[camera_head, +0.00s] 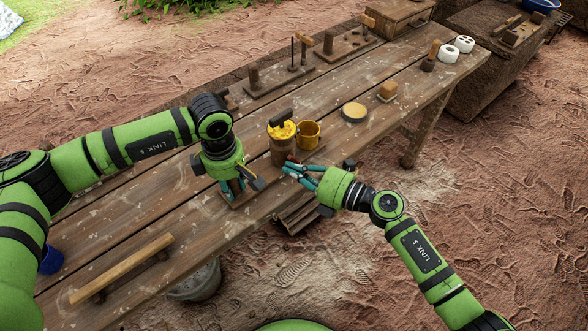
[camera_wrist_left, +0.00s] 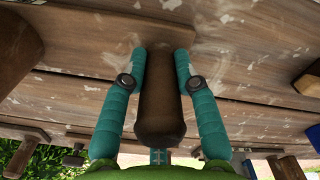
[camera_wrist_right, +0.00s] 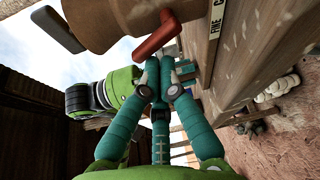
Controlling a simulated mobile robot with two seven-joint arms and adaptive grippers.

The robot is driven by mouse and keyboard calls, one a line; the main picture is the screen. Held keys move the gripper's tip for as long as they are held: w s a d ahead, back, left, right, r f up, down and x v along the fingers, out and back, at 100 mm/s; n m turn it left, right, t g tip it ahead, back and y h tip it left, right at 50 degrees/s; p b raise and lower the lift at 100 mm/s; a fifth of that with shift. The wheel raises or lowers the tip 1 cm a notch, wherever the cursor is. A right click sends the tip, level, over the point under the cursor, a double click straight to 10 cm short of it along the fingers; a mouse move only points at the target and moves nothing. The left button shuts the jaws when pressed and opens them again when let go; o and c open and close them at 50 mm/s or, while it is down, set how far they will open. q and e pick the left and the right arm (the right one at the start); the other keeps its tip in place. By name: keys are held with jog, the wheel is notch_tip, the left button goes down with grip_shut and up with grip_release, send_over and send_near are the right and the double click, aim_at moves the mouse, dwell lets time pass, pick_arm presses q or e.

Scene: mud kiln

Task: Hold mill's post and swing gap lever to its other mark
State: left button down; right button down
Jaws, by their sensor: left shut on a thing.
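The mill (camera_head: 283,152) is a brown wooden drum with a yellow top and a dark crank, standing near the table's front edge. My left gripper (camera_head: 233,186) is shut around a dark round post beside the mill; the post (camera_wrist_left: 160,105) stands between both teal fingers in the left wrist view. The red gap lever (camera_wrist_right: 158,36) sticks out from the mill's lower body in the right wrist view. My right gripper (camera_wrist_right: 160,66) has its fingertips close together, just beside the lever; whether they touch it is unclear.
A yellow cup (camera_head: 307,133) stands right of the mill. Farther along the table (camera_head: 330,95) are a round yellowish disc (camera_head: 354,112), a small block (camera_head: 387,91) and white rings (camera_head: 448,54). A wooden bar (camera_head: 122,268) lies at the near left.

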jog(key=shift+w+d+r+m+t+y, duration=0.15)
jog(key=shift+r+m+y, duration=0.05)
jog(key=shift+m, duration=0.4)
jog(key=shift+w+d+r+m+t+y, duration=0.15)
jog(key=shift+m+y, duration=0.05)
jog(key=shift+m, duration=0.4)
dwell(0.7)
jog(key=v, duration=1)
jog(key=shift+r, duration=0.3)
notch_tip(320, 180, up, 4)
dwell(0.4)
